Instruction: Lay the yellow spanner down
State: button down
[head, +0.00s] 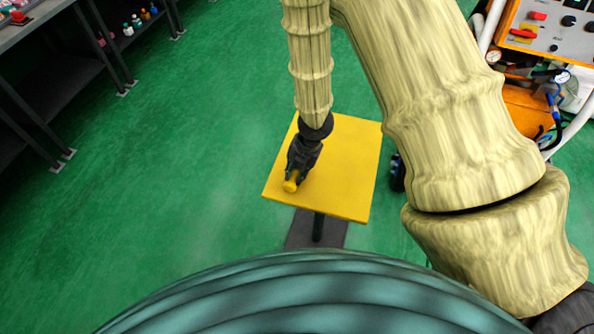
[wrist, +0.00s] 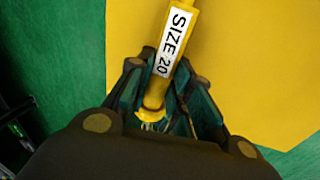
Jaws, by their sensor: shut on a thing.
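The yellow spanner (wrist: 181,22) is in my gripper (wrist: 158,100), with its handle between the two fingers in the wrist view. A white label on the handle reads "SIZE 20". Its far end runs out of the top of the wrist view. In the head view my gripper (head: 298,172) is over the left part of a yellow table top (head: 345,170), and a yellow end of the spanner (head: 290,186) shows at the fingertips. I cannot tell whether the spanner touches the table top.
The small table stands on a post with a dark base (head: 300,230) on green floor. A machine with an orange panel (head: 555,30) stands at the right. Dark shelving (head: 60,70) is at the upper left. The floor left of the table is clear.

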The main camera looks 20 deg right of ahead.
jog(key=shift+f, duration=0.1)
jog(key=c, duration=1.3)
grip_release()
jog(key=p+v, duration=0.2)
jog(key=v, duration=1)
jog(key=shift+s+p, duration=0.1)
jog(key=shift+p, duration=0.25)
